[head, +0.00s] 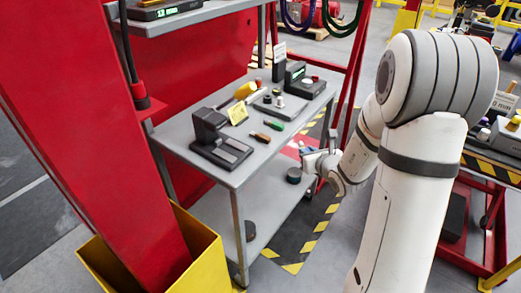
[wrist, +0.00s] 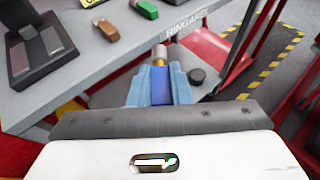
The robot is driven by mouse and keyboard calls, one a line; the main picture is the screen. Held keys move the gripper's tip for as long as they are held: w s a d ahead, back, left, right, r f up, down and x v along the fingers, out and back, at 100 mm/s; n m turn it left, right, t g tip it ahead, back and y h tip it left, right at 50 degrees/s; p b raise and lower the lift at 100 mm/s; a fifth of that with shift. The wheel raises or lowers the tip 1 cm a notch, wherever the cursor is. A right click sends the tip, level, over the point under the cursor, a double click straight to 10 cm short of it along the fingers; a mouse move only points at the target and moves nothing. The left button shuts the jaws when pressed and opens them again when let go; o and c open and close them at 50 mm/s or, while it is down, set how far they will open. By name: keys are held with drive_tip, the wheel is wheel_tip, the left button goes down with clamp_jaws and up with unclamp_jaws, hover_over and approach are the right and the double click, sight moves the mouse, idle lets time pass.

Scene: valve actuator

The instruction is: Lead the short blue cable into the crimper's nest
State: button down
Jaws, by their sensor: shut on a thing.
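My gripper (wrist: 160,88) is shut on the short blue cable (wrist: 159,92), which lies between its pale blue fingers. A brass and grey end (wrist: 160,55) of the cable sticks out past the fingertips, towards the bench edge. In the head view my gripper (head: 308,152) is beside the bench's right edge, and the cable is too small to make out there. A dark grey device that looks like the crimper (head: 213,130) stands on the bench, left of and apart from my gripper. It shows partly in the wrist view (wrist: 36,48); its nest cannot be made out.
A yellow tag (head: 237,113) stands behind the crimper. A black round thing (head: 294,175) is below the bench top. A red post (head: 110,130) rises at left.

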drive_tip(key=shift+w, duration=0.35)
drive_tip(key=shift+a+r, duration=0.1)
drive_tip(key=shift+a, duration=0.05)
drive_tip(key=shift+a, duration=0.15)
drive_tip(key=s+a+n+g+y+b, duration=0.2)
drive_tip(key=a+n+y+b, duration=0.1)
drive_tip(key=a, duration=0.3)
drive_tip(key=s+a+f+n+g+y+b, duration=0.1)
drive_tip(key=s+a+n+g+y+b, duration=0.1)
drive_tip(key=a, duration=0.4)
drive_tip(key=shift+a+n+g+y+b, duration=0.35)
drive_tip(key=shift+n+y+b, duration=0.4)
drive_tip(key=shift+n+y, duration=0.4)
